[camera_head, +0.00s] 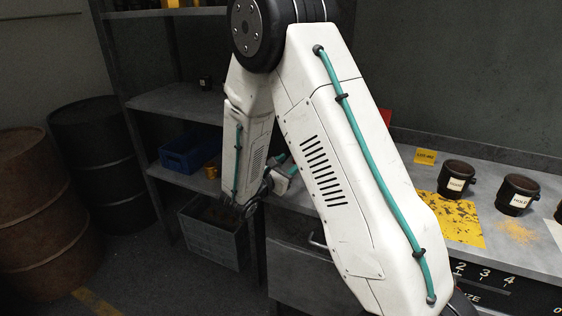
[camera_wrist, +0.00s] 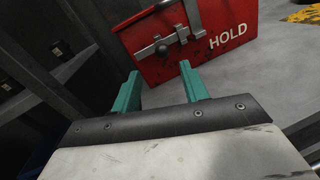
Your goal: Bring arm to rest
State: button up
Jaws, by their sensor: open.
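My gripper (camera_wrist: 158,88) shows in the wrist view with its two teal fingers apart and nothing between them. A red box (camera_wrist: 185,38) marked HOLD, with a metal latch on its front, stands beyond the fingertips, apart from them as far as I can see. In the head view my white arm crosses the middle of the picture and folds down at the left. It hides most of the red box, of which a small red part (camera_head: 385,117) shows.
A grey bench (camera_head: 450,160) runs right, with a yellow plate (camera_head: 460,228) and dark cups (camera_head: 457,179) marked HOLD. Left of my arm are a shelf (camera_head: 180,101), a blue bin (camera_head: 190,153) and an open grey crate (camera_head: 212,240). Barrels (camera_head: 95,160) stand far left.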

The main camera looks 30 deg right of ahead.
jog(key=s+m+g, duration=0.1)
jog(key=s+d+f+m+g, duration=0.1)
jog(key=s, duration=0.1)
jog(key=s+m+g, duration=0.1)
jog(key=s+g, duration=0.1)
jog(key=shift+s+d+f, duration=0.15)
jog(key=shift+s+f, duration=0.1)
jog(key=shift+f, duration=0.1)
jog(key=s+a+r+m+g+y, duration=0.1)
jog(key=s+r+m+g+y, duration=0.1)
jog(key=s+m+g, duration=0.3)
jog(key=s+a+r+m+g+y, duration=0.1)
jog(key=s+r+m+g+y, duration=0.15)
jog(key=s, duration=0.45)
jog(key=s+a+r+m+t+y, duration=0.6)
jog(key=s+a+r+m+y, duration=0.3)
jog(key=s, duration=0.6)
jog(key=a+r+y, duration=0.2)
jog(key=a+y, duration=0.1)
jog(key=a, duration=0.1)
jog(key=shift+s+a+r+m, duration=0.25)
jog(key=shift+a+r+m, duration=0.05)
jog(key=shift+a+m, duration=0.1)
